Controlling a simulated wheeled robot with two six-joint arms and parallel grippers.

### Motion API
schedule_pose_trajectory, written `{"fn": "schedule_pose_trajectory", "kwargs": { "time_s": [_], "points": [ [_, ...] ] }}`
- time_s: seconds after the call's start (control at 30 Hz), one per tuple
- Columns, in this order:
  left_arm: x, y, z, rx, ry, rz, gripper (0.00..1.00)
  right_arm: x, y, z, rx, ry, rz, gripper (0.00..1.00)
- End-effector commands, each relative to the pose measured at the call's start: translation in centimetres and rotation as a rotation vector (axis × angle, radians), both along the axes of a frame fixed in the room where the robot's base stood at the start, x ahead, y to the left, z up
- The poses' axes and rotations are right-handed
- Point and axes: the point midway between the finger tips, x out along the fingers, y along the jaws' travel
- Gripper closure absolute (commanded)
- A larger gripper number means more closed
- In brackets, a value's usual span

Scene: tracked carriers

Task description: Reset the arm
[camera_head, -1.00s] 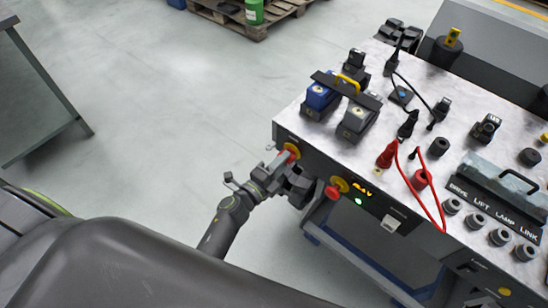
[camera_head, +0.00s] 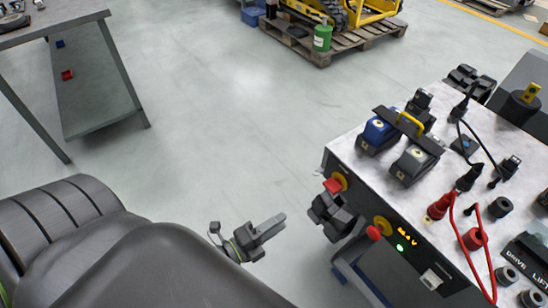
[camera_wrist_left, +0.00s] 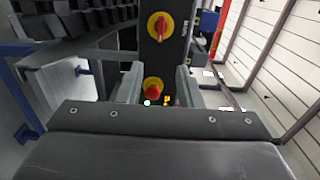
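My left gripper (camera_head: 274,226) hangs in free air to the left of the console's front face, apart from it. In the left wrist view, its two fingers (camera_wrist_left: 158,70) stand apart with nothing held between them. A red rotary knob on a yellow disc (camera_head: 335,183) sits at the left of the front face; it also shows at the top of the wrist view (camera_wrist_left: 159,26). A second red-and-yellow knob (camera_head: 378,228) lies beside a lit green lamp; in the wrist view it appears between the fingers (camera_wrist_left: 153,88), farther away. My right gripper is not in view.
The console top (camera_head: 356,142) carries blue and grey carriers (camera_head: 380,132), plugs and red cables. A black block (camera_head: 333,215) is at its front, near my gripper. A table (camera_head: 100,95) stands at the left. A pallet (camera_head: 335,45) lies at the back. Floor between is clear.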

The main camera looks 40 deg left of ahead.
Motion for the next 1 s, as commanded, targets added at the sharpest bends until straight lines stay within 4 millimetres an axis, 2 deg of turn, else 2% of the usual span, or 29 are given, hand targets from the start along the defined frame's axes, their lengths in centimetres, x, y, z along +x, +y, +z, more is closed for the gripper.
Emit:
{"fn": "schedule_pose_trajectory", "kwargs": {
  "time_s": [0.6,0.7,0.77,0.87,1.0],
  "points": [
    [-0.4,0.1,0.0,0.000,-0.001,0.000,0.67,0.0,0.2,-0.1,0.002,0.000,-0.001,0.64],
    [-0.3,0.4,-0.6,-0.021,0.020,0.013,0.67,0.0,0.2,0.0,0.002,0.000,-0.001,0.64],
    [-0.3,0.9,-1.7,-0.058,0.060,0.039,0.67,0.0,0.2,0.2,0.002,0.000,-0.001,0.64],
    [-0.3,2.3,-5.2,-0.167,0.178,0.120,0.67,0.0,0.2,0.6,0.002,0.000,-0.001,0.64],
    [-1.8,5.0,-12.6,-0.380,0.415,0.306,0.67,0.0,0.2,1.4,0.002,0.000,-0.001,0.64]
  ]
}}
